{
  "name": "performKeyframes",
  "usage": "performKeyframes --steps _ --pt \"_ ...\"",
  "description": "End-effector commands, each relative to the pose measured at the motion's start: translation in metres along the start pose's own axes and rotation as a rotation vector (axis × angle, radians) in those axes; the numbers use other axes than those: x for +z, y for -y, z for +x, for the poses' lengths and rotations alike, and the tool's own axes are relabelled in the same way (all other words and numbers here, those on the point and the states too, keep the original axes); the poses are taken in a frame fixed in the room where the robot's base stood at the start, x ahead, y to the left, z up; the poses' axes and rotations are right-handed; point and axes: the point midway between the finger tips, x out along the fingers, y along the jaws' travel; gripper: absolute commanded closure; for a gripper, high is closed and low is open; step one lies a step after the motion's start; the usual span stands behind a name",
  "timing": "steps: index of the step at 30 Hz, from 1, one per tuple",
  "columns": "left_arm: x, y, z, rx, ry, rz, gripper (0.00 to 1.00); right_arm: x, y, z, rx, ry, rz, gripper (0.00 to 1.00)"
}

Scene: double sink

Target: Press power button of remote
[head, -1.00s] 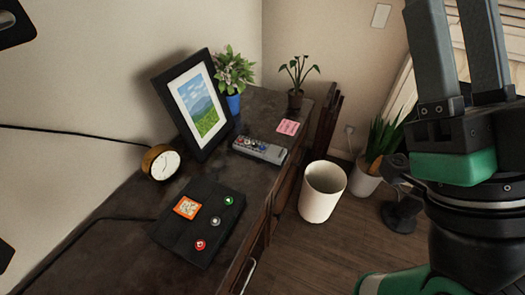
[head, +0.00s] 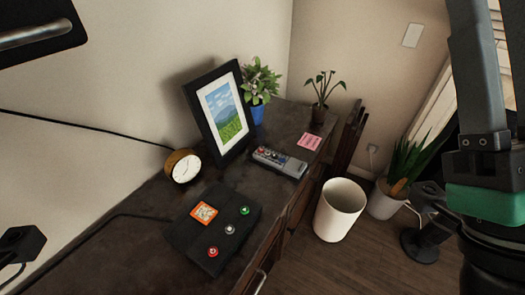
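The grey remote (head: 279,162) lies flat on the dark desk, with coloured buttons at its left end. It rests between the picture frame and the desk's right edge. Which button is the power button is too small to tell. My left gripper is not in view.
On the desk (head: 130,225) are a black picture frame (head: 190,95), a round clock (head: 184,167), a black box (head: 200,248) with coloured buttons, a pink note (head: 310,141) and two potted plants. A white bin (head: 338,210) stands on the floor beyond the desk's edge.

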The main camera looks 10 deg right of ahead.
Motion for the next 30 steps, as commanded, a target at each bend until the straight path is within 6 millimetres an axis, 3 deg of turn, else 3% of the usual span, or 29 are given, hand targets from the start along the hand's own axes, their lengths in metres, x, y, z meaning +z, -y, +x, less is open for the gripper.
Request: performKeyframes --steps 11,20,30 --pt "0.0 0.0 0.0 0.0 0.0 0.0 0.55 0.0 0.0 0.0 0.0 0.0 0.0 0.5" --pt "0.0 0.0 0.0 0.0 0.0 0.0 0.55 0.0 0.0 0.0 0.0 0.0 0.0 1.0" --pt "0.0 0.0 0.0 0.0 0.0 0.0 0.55 0.0 0.0 0.0 0.0 0.0 0.0 1.0"
